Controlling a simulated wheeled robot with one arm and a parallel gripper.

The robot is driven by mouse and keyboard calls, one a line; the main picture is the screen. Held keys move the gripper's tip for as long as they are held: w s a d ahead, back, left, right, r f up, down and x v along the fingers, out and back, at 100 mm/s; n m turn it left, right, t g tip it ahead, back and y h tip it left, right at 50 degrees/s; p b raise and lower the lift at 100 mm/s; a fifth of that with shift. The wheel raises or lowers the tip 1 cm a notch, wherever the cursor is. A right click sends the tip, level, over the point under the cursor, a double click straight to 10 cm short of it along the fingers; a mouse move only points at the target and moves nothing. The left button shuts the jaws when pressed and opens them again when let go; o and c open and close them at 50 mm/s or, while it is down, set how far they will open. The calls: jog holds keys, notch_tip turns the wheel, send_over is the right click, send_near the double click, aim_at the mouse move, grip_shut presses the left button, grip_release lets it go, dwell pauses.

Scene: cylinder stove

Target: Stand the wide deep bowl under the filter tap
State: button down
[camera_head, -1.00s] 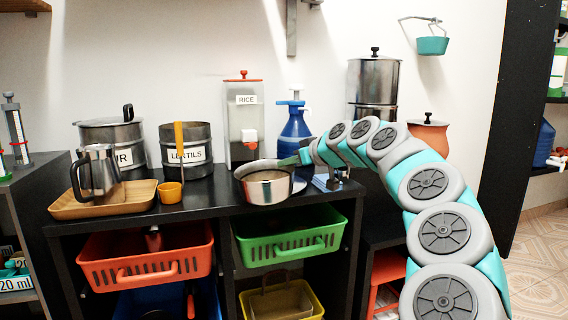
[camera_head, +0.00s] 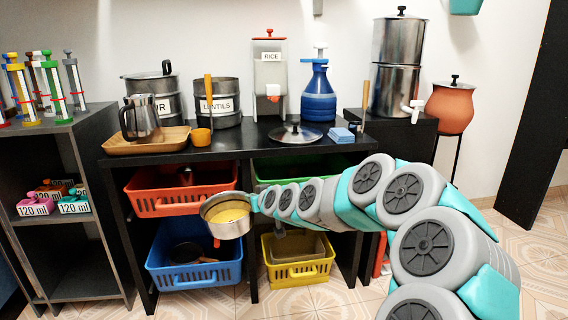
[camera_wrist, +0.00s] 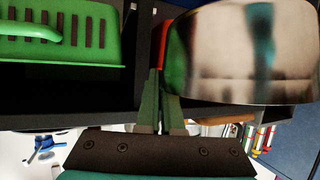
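The exact grip point is partly hidden. The filter (camera_head: 398,65) is a tall stacked steel cylinder on a black stand at right.
A lid (camera_head: 295,134) and a blue sponge (camera_head: 341,135) lie on the black counter (camera_head: 245,143). A clay pot (camera_head: 453,106) stands right of the filter. Red (camera_head: 150,200), blue (camera_head: 165,270), green and yellow (camera_head: 280,273) baskets fill the shelf. Tiled floor is free at right.

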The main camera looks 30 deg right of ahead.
jog(key=s+a+f, duration=0.1)
jog(key=a+f, duration=1.1)
jog(key=f, duration=0.3)
jog(key=shift+f+m+h, duration=0.3)
jog(key=shift+h, duration=0.1)
jog(key=shift+d, duration=0.15)
